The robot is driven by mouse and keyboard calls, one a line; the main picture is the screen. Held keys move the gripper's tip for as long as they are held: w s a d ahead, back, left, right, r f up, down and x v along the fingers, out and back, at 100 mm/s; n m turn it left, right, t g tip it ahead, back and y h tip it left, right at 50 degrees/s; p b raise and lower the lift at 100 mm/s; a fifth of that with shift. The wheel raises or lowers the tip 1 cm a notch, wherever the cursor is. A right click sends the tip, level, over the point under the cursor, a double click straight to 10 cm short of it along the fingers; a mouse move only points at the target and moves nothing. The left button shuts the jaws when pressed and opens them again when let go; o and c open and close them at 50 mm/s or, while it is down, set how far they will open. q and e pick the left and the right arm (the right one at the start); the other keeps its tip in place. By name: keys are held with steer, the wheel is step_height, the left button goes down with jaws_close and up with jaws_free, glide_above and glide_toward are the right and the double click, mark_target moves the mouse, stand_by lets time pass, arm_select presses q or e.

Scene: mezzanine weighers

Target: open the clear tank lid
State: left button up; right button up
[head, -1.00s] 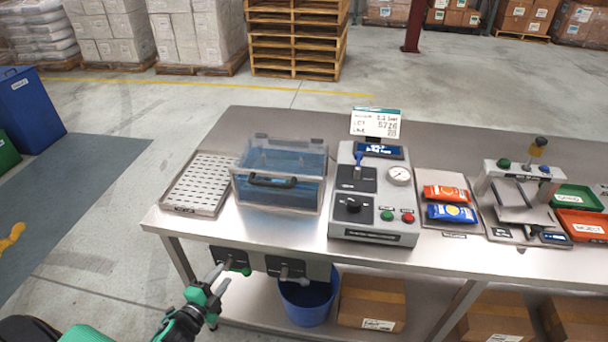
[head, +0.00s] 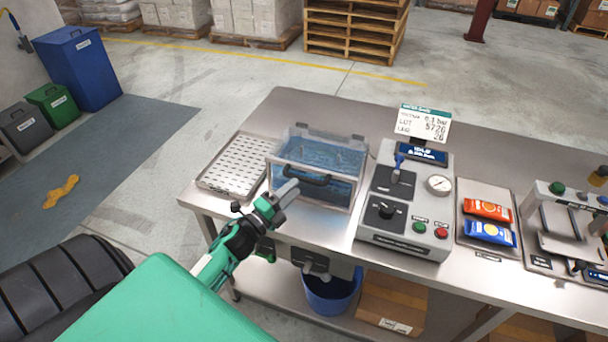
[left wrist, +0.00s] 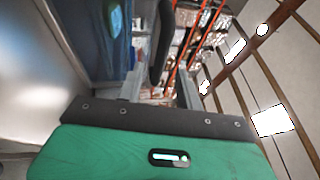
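The clear tank (head: 345,190) stands on the steel table, with blue water inside. Its clear lid (head: 318,150) looks shut and has a dark bar handle (head: 318,180) at the front. My left gripper (head: 289,190) is just in front of the tank, close to the handle's left end. In the left wrist view its two fingers (left wrist: 160,88) stand apart, with the dark handle (left wrist: 162,45) showing in the gap and ahead of them. I cannot tell whether they touch it. The tank's blue side (left wrist: 116,38) shows at the left there. My right gripper is out of view.
A perforated metal tray (head: 235,165) lies left of the tank. A grey control box (head: 405,205) with a lever, knob and gauge stands close on its right. Orange (head: 487,209) and blue (head: 486,233) packets lie farther right. A blue bucket (head: 330,293) is under the table.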

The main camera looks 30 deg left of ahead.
mark_target(304, 179)
arm_select(q)
steer(key=shift+p+x, duration=0.7)
steer(key=shift+x, duration=1.85)
jaws_close()
